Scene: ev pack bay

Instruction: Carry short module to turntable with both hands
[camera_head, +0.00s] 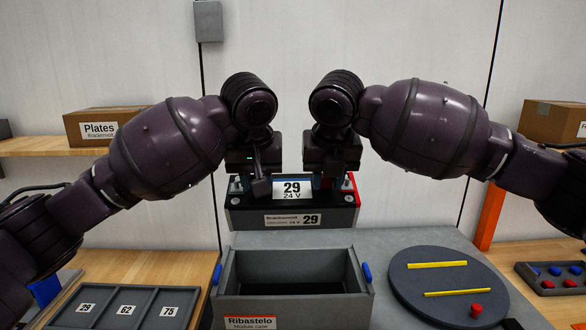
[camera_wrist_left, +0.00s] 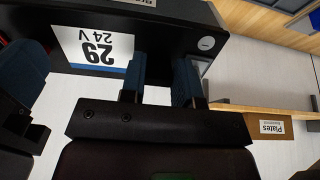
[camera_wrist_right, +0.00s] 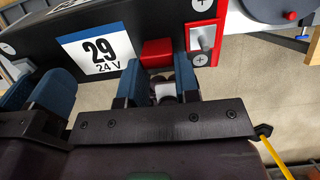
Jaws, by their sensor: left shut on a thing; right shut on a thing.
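The short module (camera_head: 335,217) is a dark block labelled 29, 24 V, with red at its right end. It hangs level, above and behind the grey module case (camera_head: 295,310). My left gripper (camera_head: 258,184) is shut on its left part; the blue fingers show in the left wrist view (camera_wrist_left: 160,82). My right gripper (camera_head: 327,180) is shut on its right part, beside a red block in the right wrist view (camera_wrist_right: 160,85). What the fingers grip is partly hidden. The turntable (camera_head: 410,285), a dark round disc with two yellow strips and a red peg, stands to the right.
The open case has blue side latches and its inside looks empty. A numbered tray (camera_head: 125,312) lies at left, and a tray of red and blue pieces (camera_head: 560,285) at right. An orange post (camera_head: 490,215) stands behind the turntable. Boxes sit on side shelves.

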